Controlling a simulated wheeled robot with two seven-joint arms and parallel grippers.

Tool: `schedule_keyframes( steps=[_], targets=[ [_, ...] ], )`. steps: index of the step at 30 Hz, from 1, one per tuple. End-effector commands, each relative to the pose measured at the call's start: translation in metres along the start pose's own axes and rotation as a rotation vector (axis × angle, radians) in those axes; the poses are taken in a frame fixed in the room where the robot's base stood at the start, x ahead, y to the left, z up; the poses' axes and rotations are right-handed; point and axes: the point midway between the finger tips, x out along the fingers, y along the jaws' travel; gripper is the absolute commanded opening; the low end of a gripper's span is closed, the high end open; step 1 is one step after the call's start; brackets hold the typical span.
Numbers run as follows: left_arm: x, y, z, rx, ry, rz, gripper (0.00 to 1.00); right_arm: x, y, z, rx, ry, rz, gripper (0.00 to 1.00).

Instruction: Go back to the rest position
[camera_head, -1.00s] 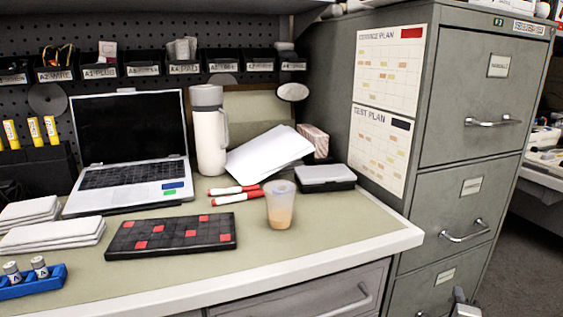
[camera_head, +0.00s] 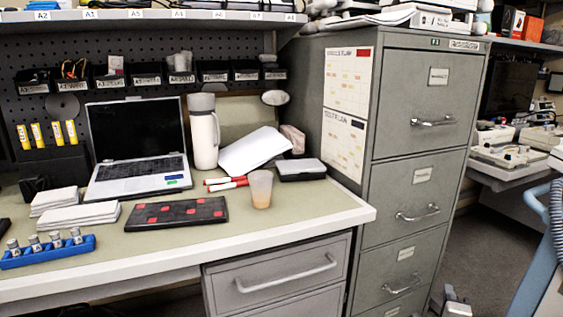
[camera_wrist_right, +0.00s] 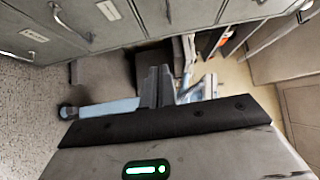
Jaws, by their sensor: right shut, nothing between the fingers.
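My right gripper (camera_head: 455,303) shows small at the bottom edge of the head view, in front of the grey filing cabinet and over the dark floor. In the right wrist view its two fingers (camera_wrist_right: 158,86) are together with nothing between them. It is apart from the desk (camera_head: 290,225) and from everything on it. My left gripper is not in view.
The filing cabinet (camera_head: 415,190) stands right of the desk. The desk holds a laptop (camera_head: 137,150), a white bottle (camera_head: 204,135), a cup (camera_head: 261,190) and a blue vial rack (camera_head: 50,252). A light blue thing with a ribbed hose (camera_head: 556,225) stands at right.

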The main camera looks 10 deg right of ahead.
Motion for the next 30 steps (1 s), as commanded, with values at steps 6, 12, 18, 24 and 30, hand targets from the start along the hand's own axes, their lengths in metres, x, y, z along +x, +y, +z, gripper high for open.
schedule_keyframes(
  steps=[6,12,18,24,30],
  targets=[
    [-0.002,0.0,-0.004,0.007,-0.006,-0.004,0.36,-0.037,0.0,0.043,-0.31,-0.193,0.024,0.0],
    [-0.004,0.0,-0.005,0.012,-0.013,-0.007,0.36,-0.084,0.007,0.084,-0.596,-0.382,0.028,0.0],
    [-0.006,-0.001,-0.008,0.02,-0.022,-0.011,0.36,-0.163,0.017,0.13,-0.939,-0.631,-0.001,0.0],
    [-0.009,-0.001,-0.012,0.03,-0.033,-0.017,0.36,-0.286,0.019,0.172,-1.328,-0.959,-0.106,0.0],
    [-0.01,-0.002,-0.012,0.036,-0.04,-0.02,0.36,-0.358,0.009,0.184,-1.518,-1.131,-0.206,0.0]
  ],
)
